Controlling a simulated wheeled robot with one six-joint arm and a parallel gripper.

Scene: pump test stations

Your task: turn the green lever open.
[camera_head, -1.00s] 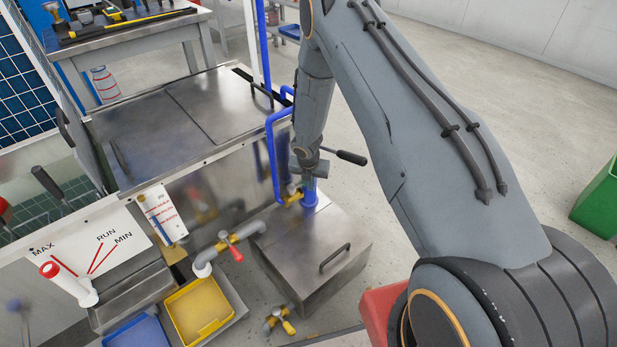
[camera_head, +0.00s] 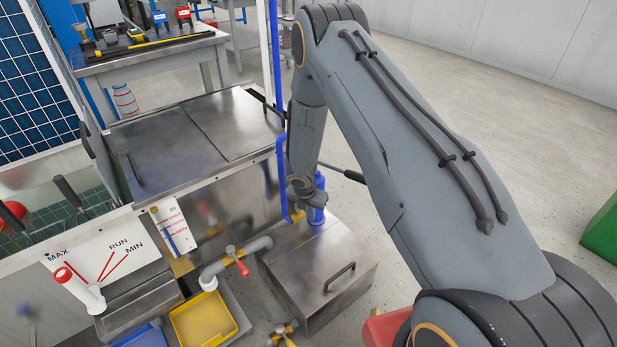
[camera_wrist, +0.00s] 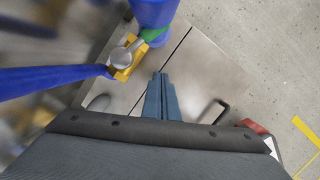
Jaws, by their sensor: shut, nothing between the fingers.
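The green lever (camera_wrist: 154,34) shows in the wrist view as a short green piece against a blue upright cylinder (camera_wrist: 152,12). A grey arm joins it to a round grey hub on a yellow valve body (camera_wrist: 125,62). My gripper (camera_wrist: 160,76) is shut and empty, its fingers pointing at the area just below the lever in the picture, apart from it. In the head view the valve's yellow body (camera_head: 297,216) shows beside the blue cylinder (camera_head: 318,205). The lever and my fingertips are hidden there behind my wrist.
A blue pipe (camera_wrist: 50,82) runs into the valve from the left. A steel box (camera_head: 325,275) with a black handle (camera_head: 340,277) stands below. A red-handled valve (camera_head: 240,263) and a yellow tray (camera_head: 203,318) lie to the left. Open floor is to the right.

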